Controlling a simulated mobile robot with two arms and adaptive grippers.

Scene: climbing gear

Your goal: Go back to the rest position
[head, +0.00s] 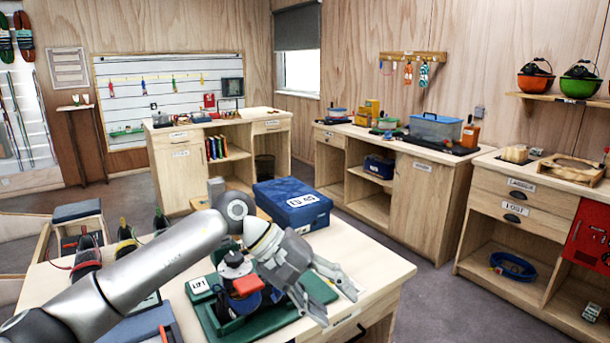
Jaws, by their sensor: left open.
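My left arm comes in from the lower left across the near wooden table (382,267). Its gripper (337,300) is open near the table's right front edge, with its fingers pointing down and right. Nothing shows between the fingers. Behind and left of the gripper, a green tray (212,322) lies on the table. A black and red device (246,285) stands on it, partly hidden by my wrist. A small white label (199,285) is at the tray's left. My right gripper is not in view.
A blue labelled box (290,203) sits at the table's back. Shoes (88,255) and a blue item (140,325) lie at the left. Cabinets with gear line the walls, including a clear blue-lidded bin (435,127). Open grey floor (432,285) lies right of the table.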

